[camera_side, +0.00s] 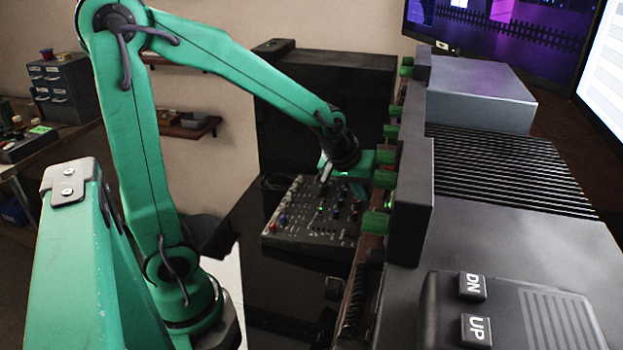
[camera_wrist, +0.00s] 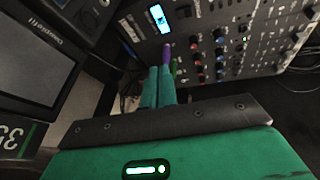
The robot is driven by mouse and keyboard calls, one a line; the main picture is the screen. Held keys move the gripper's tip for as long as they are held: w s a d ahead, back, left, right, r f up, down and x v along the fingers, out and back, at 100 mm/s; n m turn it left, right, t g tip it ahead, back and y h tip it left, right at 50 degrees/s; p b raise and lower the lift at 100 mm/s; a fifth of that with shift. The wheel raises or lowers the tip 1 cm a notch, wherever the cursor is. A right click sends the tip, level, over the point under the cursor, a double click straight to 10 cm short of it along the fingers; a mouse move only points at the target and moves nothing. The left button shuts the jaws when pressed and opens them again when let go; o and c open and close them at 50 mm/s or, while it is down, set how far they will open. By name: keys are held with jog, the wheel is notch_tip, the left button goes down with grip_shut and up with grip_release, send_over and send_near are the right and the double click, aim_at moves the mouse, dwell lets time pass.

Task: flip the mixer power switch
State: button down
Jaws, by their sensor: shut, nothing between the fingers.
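The mixer (camera_side: 290,226) is a dark panel with rows of small coloured knobs on the black desk in the side view. It also fills the upper right of the wrist view (camera_wrist: 205,60), with a small lit display (camera_wrist: 158,18). My gripper (camera_side: 325,174) is over the far part of the mixer, pointing down. In the wrist view my gripper (camera_wrist: 160,70) has its green fingers together and empty, with a purple piece (camera_wrist: 167,52) just beyond the tips. Whether the fingertips touch it, I cannot tell. I cannot pick out the power switch for certain.
A dark rack with green knobs (camera_side: 375,222) stands close on the right of the mixer. A box with DN and UP buttons (camera_side: 474,308) sits at the front right. A black device with a screen (camera_wrist: 35,60) is at the left of the wrist view. Glossy desk lies clear before the mixer.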

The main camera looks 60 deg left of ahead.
jog(key=shift+w+a, duration=0.2)
jog(key=shift+w, duration=0.05)
send_near(349, 234)
jog(key=shift+w+f, duration=2.15)
jog(key=shift+w, duration=0.15)
jog(key=shift+s+a+f, duration=0.15)
jog(key=shift+a+f, duration=0.05)
jog(key=shift+f, duration=0.45)
dwell(1.3)
jog(key=shift+r, duration=0.15)
jog(key=shift+d+r, duration=0.1)
jog(key=shift+r, duration=0.45)
dwell(0.4)
jog(key=shift+w+d+r, duration=0.15)
jog(key=shift+w+r, duration=0.05)
jog(key=shift+r, duration=0.6)
jog(key=shift+w+d+r, duration=0.15)
jog(key=shift+r, duration=0.65)
jog(key=shift+w+d+r, duration=0.15)
jog(key=shift+w+r, duration=0.05)
jog(key=shift+r, duration=0.65)
